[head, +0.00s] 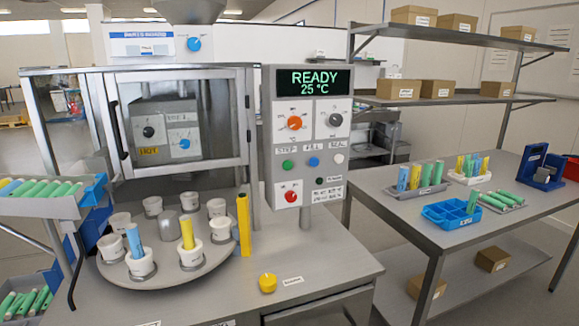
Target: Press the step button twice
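The control panel (308,177) stands upright on a post at the right of the filling machine. The green step button (287,165) sits at the left of a row on it, under a label that seems to read STEP. Beside it are a blue button (313,161) labelled FILL and a white button (339,158) labelled SEAL. The display (314,82) reads READY, 25 °C. A round turntable (168,277) carries several white cups, one with a blue tube and one with a yellow tube. My gripper is not in view.
An orange knob (295,123) and a grey knob (335,120) sit above the buttons, a red button (291,197) below. A tall yellow bar (243,225) stands left of the panel. A yellow knob (267,283) is on the front table. Space before the panel looks clear.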

